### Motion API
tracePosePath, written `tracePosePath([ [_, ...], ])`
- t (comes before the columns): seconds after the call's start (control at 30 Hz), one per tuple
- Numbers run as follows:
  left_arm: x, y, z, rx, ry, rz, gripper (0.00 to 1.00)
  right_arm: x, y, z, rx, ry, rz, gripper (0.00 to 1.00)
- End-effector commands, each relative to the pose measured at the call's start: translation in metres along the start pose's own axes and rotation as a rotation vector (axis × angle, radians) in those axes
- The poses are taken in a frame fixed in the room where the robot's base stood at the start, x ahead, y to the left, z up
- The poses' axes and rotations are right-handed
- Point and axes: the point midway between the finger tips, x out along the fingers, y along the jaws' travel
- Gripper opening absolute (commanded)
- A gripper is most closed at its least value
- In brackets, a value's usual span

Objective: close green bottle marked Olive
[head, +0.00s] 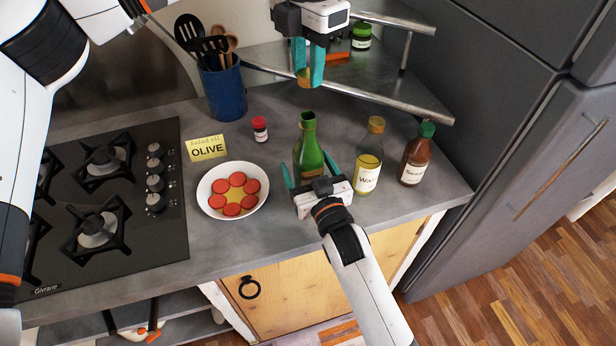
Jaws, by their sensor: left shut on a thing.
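The green bottle (309,150) stands upright on the grey counter, its mouth bare with no cap on it. A yellow card (207,148) reading "Salad oil OLIVE" is left of it. My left gripper (307,82) is above and behind the bottle, pointing down, its teal fingers shut on a small amber cap (304,77). The cap is apart from the bottle mouth. My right gripper (310,172) is low at the front of the bottle with one finger on each side. Whether its fingers press on the glass cannot be told.
A pale yellow bottle (368,160) and a brown sauce bottle (415,155) stand to the right. A plate (210,205) of red slices, a small red-capped jar (260,130) and a blue utensil pot (222,92) are left. A metal-railed shelf (385,75) is behind.

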Motion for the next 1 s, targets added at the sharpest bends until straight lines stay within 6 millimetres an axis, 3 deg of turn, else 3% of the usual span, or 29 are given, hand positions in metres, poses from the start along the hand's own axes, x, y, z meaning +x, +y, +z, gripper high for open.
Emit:
tracePosePath([
  [0.13, 0.0, 0.0, 0.0, 0.0, 0.0, 0.0, 0.07, 0.0, 0.0, 0.0, 0.0, 0.0, 0.0, 0.8],
  [0.53, 0.0, 0.0, 0.0, 0.0, 0.0, 0.0, 0.07, 0.0, 0.0, 0.0, 0.001, 0.0, 0.0, 0.14],
  [0.67, 0.003, 0.0, 0.0, 0.0, -0.001, 0.0, 0.07, -0.001, 0.0, 0.0, 0.001, 0.0, 0.0, 0.13],
  [1.0, 0.047, 0.0, 0.001, 0.0, -0.003, 0.001, 0.07, -0.001, 0.0, 0.0, 0.001, 0.0, 0.0, 0.13],
])
